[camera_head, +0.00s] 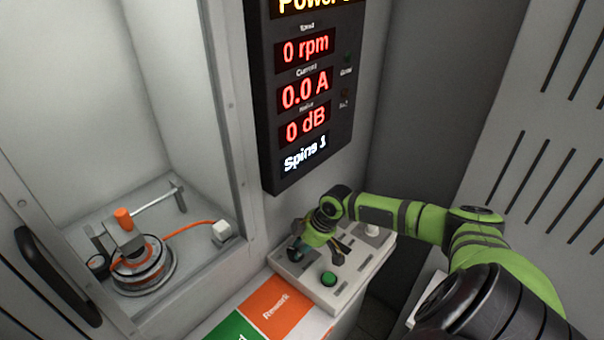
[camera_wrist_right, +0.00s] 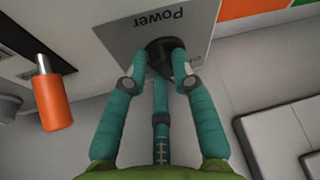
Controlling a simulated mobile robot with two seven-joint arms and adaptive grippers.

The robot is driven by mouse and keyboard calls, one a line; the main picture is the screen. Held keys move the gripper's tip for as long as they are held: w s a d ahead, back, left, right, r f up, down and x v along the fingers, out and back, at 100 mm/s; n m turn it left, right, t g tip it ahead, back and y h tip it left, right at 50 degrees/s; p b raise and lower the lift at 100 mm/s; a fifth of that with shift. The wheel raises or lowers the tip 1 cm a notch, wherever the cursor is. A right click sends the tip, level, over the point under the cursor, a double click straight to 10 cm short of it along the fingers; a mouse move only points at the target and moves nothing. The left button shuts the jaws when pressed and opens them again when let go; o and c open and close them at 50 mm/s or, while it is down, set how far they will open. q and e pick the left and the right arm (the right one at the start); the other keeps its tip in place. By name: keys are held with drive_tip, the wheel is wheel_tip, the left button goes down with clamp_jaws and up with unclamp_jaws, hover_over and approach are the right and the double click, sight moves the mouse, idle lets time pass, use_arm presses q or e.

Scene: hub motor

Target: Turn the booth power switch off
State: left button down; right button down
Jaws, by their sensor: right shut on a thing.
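The booth power switch is a black rotary knob (camera_wrist_right: 166,46) on a grey plate marked "Power" (camera_wrist_right: 163,17), seen upside down in the right wrist view. My right gripper (camera_wrist_right: 160,62) has its teal fingers closed around the knob. In the head view my right gripper (camera_head: 318,242) reaches down onto the pale control box (camera_head: 352,290), and its fingers largely cover the knob there. The knob's exact setting is hard to tell under the fingers. The display (camera_head: 307,100) above reads 0 rpm, 0.0 A, 0 dB and "Spins 1". My left gripper is not in view.
A green button (camera_head: 328,279) is on the control box near my fingers. Orange "Rework" (camera_head: 273,312) and green areas lie in front. The booth at left holds a hub motor (camera_head: 143,265) with an orange cable. An orange handle (camera_wrist_right: 52,97) shows left in the wrist view.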

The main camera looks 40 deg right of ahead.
drive_tip(key=n+b, duration=0.1)
drive_tip(key=n+y+b, duration=0.1)
drive_tip(key=n, duration=0.1)
drive_tip(key=shift+w+d+f+n+g+b, duration=0.2)
drive_tip(key=shift+n+g+b, duration=0.1)
drive_tip(key=shift+g+b, duration=0.1)
drive_tip(key=shift+r+n+y+b, duration=0.1)
drive_tip(key=shift+n+y+b, duration=0.25)
drive_tip(key=shift+n, duration=0.15)
drive_tip(key=c, duration=1)
unclamp_jaws()
drive_tip(key=shift+r, duration=0.25)
drive_tip(key=v, duration=1.1)
drive_tip(key=shift+w+r, duration=0.1)
drive_tip(key=shift+r, duration=0.25)
